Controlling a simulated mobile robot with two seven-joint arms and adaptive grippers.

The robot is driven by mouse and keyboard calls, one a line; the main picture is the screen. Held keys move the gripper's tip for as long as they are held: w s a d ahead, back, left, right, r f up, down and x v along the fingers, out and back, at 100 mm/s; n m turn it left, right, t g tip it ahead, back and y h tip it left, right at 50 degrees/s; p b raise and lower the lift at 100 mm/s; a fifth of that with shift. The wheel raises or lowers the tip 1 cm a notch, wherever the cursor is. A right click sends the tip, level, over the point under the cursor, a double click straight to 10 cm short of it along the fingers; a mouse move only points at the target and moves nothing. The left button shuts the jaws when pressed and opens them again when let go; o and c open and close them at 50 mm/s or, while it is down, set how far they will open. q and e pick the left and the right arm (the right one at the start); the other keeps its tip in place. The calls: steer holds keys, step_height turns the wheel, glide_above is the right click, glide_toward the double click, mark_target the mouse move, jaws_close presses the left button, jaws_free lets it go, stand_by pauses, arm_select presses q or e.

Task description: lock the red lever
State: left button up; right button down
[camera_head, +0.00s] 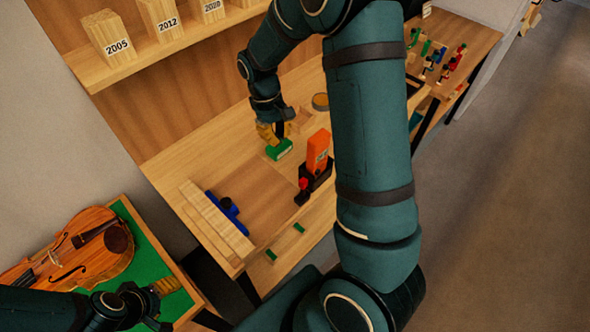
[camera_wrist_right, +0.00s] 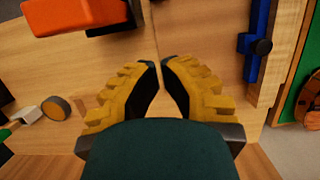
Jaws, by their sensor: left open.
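An orange-red upright block (camera_head: 318,150), which may be the red lever, stands on a black clamp-like base (camera_head: 314,182) on the bench. A small red knob (camera_head: 303,184) sits at the base's near end. The orange-red block also shows at the top left of the right wrist view (camera_wrist_right: 75,14). My right gripper (camera_head: 272,138) points down left of the block, apart from it, by a green block (camera_head: 279,149). My left gripper (camera_head: 165,303) is open and empty, low at left by the violin.
A violin (camera_head: 80,245) lies on a green-topped tray (camera_head: 150,250) at left. A blue tool (camera_head: 227,206) and light wood strips (camera_head: 215,222) lie near the bench's left end. A shelf (camera_head: 150,53) with year-marked blocks is behind. My right arm hides part of the bench.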

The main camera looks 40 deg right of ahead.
mark_target(303, 188)
arm_select(q)
steer(key=shift+w+f, duration=0.1)
steer(key=shift+f, duration=0.1)
steer(key=shift+r, duration=0.25)
arm_select(e)
steer(key=s+f, duration=0.6)
steer(key=f, duration=0.3)
steer(key=shift+d+f, duration=0.3)
steer(key=shift+f, duration=0.05)
